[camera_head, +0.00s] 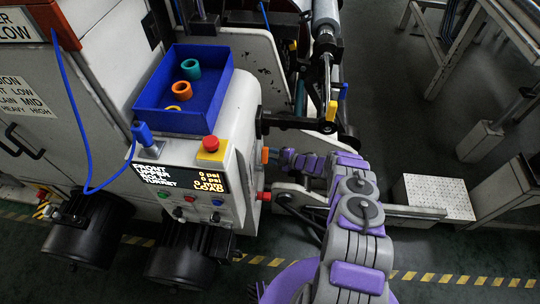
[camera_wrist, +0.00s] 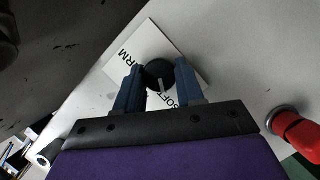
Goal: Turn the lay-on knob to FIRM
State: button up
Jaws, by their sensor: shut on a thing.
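The lay-on knob (camera_wrist: 157,72) is round and black with a pale pointer line. It sits on a white label plate (camera_wrist: 150,40) on the machine's side. Part of FIRM reads at the plate's upper left, and SOFT at the lower right, partly hidden by a finger. The pointer line points down in the wrist view, nearer to SOFT. My gripper (camera_wrist: 160,69) has its two blue fingers on either side of the knob, shut on it. In the head view my gripper (camera_head: 278,157) reaches the right side of the console, and the knob cannot be made out there.
A red button (camera_wrist: 297,132) sticks out to the right in the wrist view. The console (camera_head: 180,185) has a display and several buttons. A blue bin (camera_head: 208,97) with rings stands on top. Rollers and a black bracket (camera_head: 300,123) lie close above my arm.

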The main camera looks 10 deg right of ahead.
jog(key=shift+a, duration=0.2)
jog(key=shift+w+d+r+m+g, duration=0.1)
jog(key=shift+m+g, duration=0.75)
jog(key=shift+m, duration=0.4)
jog(key=shift+w+r+m+g, duration=0.1)
jog(key=shift+m+g, duration=0.75)
jog(key=shift+m, duration=0.4)
jog(key=shift+s, duration=0.1)
jog(key=o, duration=1)
jog(key=shift+o, duration=0.2)
jog(key=shift+d, duration=0.15)
jog(key=p+v, duration=0.4)
jog(key=v, duration=1.3)
